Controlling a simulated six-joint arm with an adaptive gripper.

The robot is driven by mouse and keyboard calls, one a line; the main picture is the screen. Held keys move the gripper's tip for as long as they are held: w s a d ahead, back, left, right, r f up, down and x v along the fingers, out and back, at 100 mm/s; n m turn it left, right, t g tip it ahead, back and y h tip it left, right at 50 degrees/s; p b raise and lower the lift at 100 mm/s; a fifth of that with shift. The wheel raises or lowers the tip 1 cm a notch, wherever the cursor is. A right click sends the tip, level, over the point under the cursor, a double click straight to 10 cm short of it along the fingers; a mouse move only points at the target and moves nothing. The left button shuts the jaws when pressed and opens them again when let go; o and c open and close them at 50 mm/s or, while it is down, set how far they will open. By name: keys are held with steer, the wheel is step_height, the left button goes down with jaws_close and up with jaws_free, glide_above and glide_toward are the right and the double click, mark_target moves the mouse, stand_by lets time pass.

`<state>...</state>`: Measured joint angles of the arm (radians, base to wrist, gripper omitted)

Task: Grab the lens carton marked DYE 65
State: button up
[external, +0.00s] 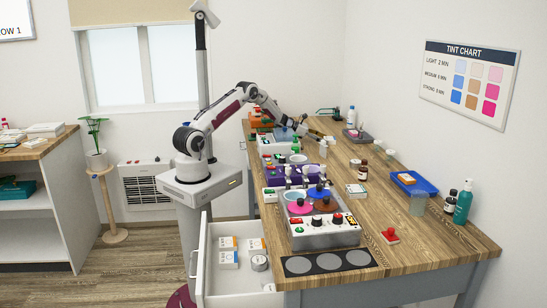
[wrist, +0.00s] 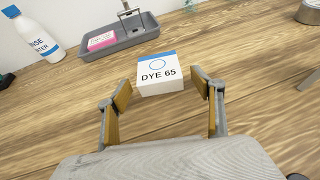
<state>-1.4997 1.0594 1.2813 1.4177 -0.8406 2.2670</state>
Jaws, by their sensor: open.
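The lens carton marked DYE 65 (wrist: 157,87) is a small white box with a blue band and a blue ring on its face. In the wrist view it stands on the wooden bench, in line with the gap of my gripper (wrist: 160,86). The two fingers are apart, one on each side of the carton in the picture, with a gap on both sides. Nothing is held. In the external view my gripper (external: 318,136) is low over the far part of the bench. The carton is too small there to make out surely.
A grey tray (wrist: 120,42) with a pink-labelled carton (wrist: 101,40) lies beyond the carton. A white rinse bottle (wrist: 34,36) stands at left. In the external view, a blue tray (external: 414,184), brown bottles and the dye units (external: 325,236) share the bench (external: 400,262).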

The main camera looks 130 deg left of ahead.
steer(key=shift+w+a+f, duration=0.2)
steer(key=shift+w, duration=0.1)
stand_by(0.4)
steer(key=c, duration=1.2)
